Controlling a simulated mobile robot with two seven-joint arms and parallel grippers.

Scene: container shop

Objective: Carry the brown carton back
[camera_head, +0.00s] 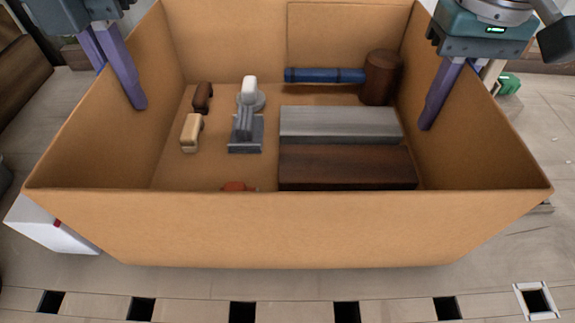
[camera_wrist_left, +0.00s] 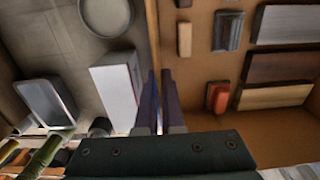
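The open brown carton (camera_head: 290,228) fills the middle of the head view, upright and level. My left gripper (camera_head: 128,82) straddles its left wall, one finger inside and one outside. The left wrist view shows the wall's thin edge (camera_wrist_left: 153,40) pinched between the fingers (camera_wrist_left: 159,105). My right gripper (camera_head: 447,88) straddles the right wall the same way; its outer finger is mostly hidden. Inside lie a mallet with a blue handle (camera_head: 326,75), a grey block (camera_head: 340,124), a dark brown block (camera_head: 345,168), a grey metal tool (camera_head: 246,132) and small wooden pieces (camera_head: 191,132). Whether the carton's bottom touches anything is hidden.
A white box (camera_wrist_left: 117,92) stands close outside the carton's left wall. Beyond it are a grey tray (camera_wrist_left: 46,104) and a round dish (camera_wrist_left: 106,14). A green item (camera_head: 508,84) lies at the right. A row of dark squares (camera_head: 243,312) runs along the front.

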